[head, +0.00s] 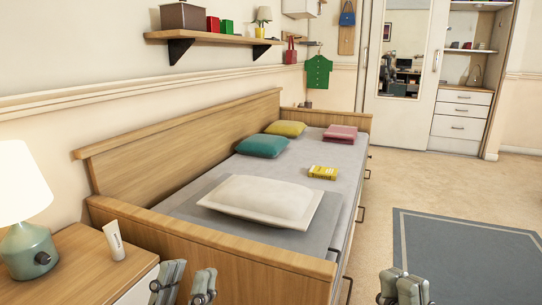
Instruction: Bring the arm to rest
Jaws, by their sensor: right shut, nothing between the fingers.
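My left gripper (185,284) shows at the bottom edge, left of the middle. Its two grey fingers stand apart with a gap between them and nothing in it. It is in front of the bed's wooden end board and to the right of the nightstand. My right gripper (403,288) shows at the bottom edge, right of the middle. Its fingers are together with nothing between them. The rest of both arms is out of view.
A wooden bed (290,265) holds a white pillow (265,200), cushions and a yellow book (322,172). A nightstand (75,268) on the left bears a teal lamp (27,250) and a white tube (114,240). The rug (465,255) and floor at right are clear.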

